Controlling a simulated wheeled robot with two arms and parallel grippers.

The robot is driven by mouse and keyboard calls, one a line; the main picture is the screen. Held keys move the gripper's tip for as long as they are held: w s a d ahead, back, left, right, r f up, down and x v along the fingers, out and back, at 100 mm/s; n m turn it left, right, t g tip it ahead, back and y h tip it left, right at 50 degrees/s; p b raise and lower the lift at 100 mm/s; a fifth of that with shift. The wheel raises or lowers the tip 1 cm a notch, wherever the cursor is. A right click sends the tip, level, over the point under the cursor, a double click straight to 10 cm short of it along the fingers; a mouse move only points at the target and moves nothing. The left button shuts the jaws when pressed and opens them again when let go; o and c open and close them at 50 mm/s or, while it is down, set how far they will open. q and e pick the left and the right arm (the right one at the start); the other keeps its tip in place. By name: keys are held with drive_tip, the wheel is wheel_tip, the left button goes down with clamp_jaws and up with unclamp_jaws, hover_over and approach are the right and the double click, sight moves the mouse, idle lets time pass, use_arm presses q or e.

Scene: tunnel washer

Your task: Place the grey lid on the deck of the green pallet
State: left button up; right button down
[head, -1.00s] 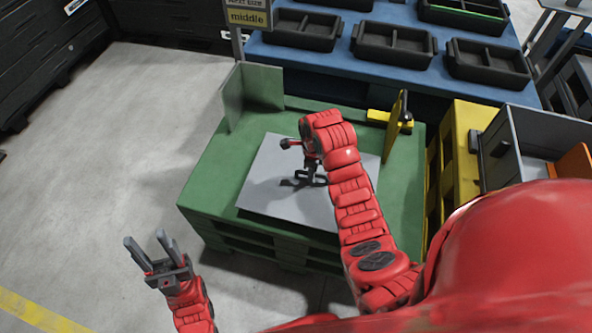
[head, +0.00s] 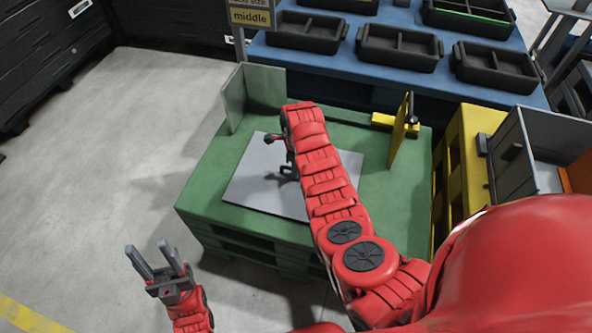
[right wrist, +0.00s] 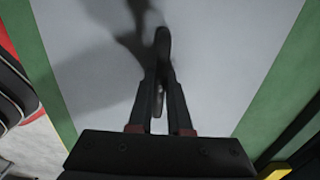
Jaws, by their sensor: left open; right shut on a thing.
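The grey lid (head: 258,182) is a flat square plate over the deck of the green pallet (head: 385,190), with green showing around it. My right gripper (head: 288,168) is shut on the lid's dark handle, near the middle of the plate. In the right wrist view the fingers (right wrist: 160,105) close on the handle (right wrist: 162,48), with the lid (right wrist: 215,60) below and green on both sides. My arm hides the lid's right part. I cannot tell whether the lid touches the deck. My left gripper (head: 149,248) is open and empty over the floor.
A grey upright panel (head: 235,100) stands at the pallet's back left corner. A yellow upright piece (head: 400,135) stands at its right. A yellow pallet (head: 470,130) is beside it. A blue table (head: 390,85) with black trays is behind. The floor at left is clear.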

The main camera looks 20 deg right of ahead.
drive_tip(key=shift+r, duration=0.1)
drive_tip(key=c, duration=0.8)
unclamp_jaws()
drive_tip(key=shift+c, duration=0.2)
